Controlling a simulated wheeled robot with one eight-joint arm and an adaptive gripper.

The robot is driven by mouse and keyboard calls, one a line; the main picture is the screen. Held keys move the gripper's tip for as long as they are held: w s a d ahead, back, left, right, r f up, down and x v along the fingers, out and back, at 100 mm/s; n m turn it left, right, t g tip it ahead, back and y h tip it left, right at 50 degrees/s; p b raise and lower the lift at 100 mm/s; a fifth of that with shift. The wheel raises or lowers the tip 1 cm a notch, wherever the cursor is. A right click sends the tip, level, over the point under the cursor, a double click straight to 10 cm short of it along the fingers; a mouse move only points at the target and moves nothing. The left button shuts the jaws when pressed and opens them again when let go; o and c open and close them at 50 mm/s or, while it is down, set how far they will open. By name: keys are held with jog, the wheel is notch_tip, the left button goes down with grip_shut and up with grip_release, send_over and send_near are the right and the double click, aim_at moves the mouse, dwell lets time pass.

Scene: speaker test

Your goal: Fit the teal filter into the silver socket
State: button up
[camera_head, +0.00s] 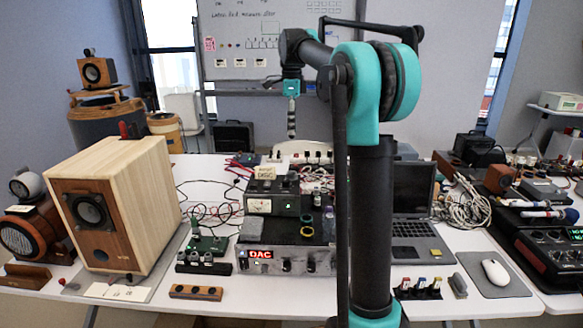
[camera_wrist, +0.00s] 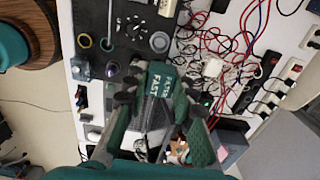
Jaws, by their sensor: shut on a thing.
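My gripper (camera_wrist: 158,88) is shut on the teal filter (camera_wrist: 160,80), a small block with white lettering that reads FAST FILTER in the wrist view. Its fingers press on it from both sides. In the head view my gripper (camera_head: 292,118) points down, well above the table, behind the silver DAC box. The filter cannot be made out there. I cannot pick out the silver socket for certain. A small round grey part (camera_wrist: 160,42) lies on a dark surface just above the filter in the wrist view.
The silver DAC box (camera_head: 262,263) stands mid-table, with a meter unit (camera_head: 260,206) and rings on top. A wooden speaker (camera_head: 130,200) is at the left, a laptop (camera_head: 413,205) at the right. Red and dark cables (camera_wrist: 215,55) tangle beside the dark surface.

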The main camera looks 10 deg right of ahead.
notch_tip(320, 180, down, 14)
jog(key=shift+f, duration=0.15)
dwell(0.3)
jog(key=shift+f, duration=0.3)
jog(key=o, duration=1)
jog(key=shift+o, duration=0.2)
notch_tip(320, 180, up, 13)
jog(key=shift+f, duration=0.15)
